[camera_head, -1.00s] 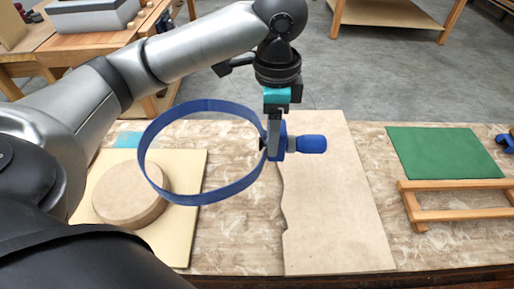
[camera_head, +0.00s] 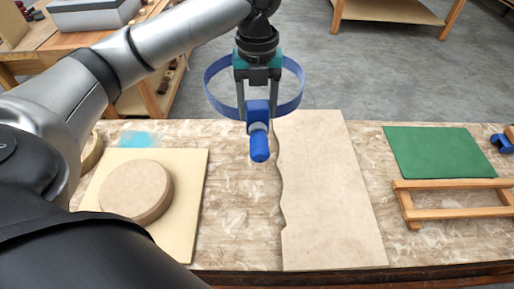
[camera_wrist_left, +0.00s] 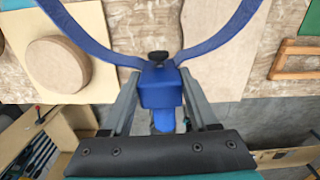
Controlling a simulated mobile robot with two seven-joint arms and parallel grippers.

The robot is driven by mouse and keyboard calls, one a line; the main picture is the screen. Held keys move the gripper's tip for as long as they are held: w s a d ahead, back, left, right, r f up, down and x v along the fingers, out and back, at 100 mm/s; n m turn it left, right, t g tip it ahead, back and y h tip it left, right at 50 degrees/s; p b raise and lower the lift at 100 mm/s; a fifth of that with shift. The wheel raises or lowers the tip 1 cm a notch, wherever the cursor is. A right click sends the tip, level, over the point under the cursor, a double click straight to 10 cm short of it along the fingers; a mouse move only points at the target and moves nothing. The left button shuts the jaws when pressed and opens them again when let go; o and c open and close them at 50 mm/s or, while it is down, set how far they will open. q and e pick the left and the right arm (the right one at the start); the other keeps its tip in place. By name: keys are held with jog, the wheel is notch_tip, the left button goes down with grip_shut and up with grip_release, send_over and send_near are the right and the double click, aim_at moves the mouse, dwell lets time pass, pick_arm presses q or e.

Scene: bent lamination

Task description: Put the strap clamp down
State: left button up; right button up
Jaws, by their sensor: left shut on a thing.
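The strap clamp (camera_head: 259,148) has a blue body with a handle and a round blue band. My left gripper (camera_head: 258,108) is shut on its body and holds it above the far edge of the workbench. The band loops behind the gripper, away from me, and the handle points toward me. In the left wrist view the clamp body (camera_wrist_left: 160,88) sits between the two fingers (camera_wrist_left: 158,95), with the band spreading out above it. My right gripper is not in view.
A round wooden form (camera_head: 137,190) sits on a pale board (camera_head: 190,210) at left. A thin wooden sheet (camera_head: 325,200) lies mid-bench. A green mat (camera_head: 440,152) and a wooden rack (camera_head: 455,213) are at right. Some bare bench (camera_head: 235,220) shows between board and sheet.

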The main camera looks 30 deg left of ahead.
pick_arm(q)
jog(key=shift+a, duration=0.1)
jog(key=shift+f+m, duration=0.3)
jog(key=shift+f, duration=0.05)
notch_tip(320, 180, down, 19)
jog(key=b, duration=0.4)
jog(key=shift+w+f, duration=0.1)
jog(key=shift+f, duration=0.05)
jog(key=shift+f, duration=0.4)
jog(key=o, duration=1.3)
jog(key=shift+c, duration=0.2)
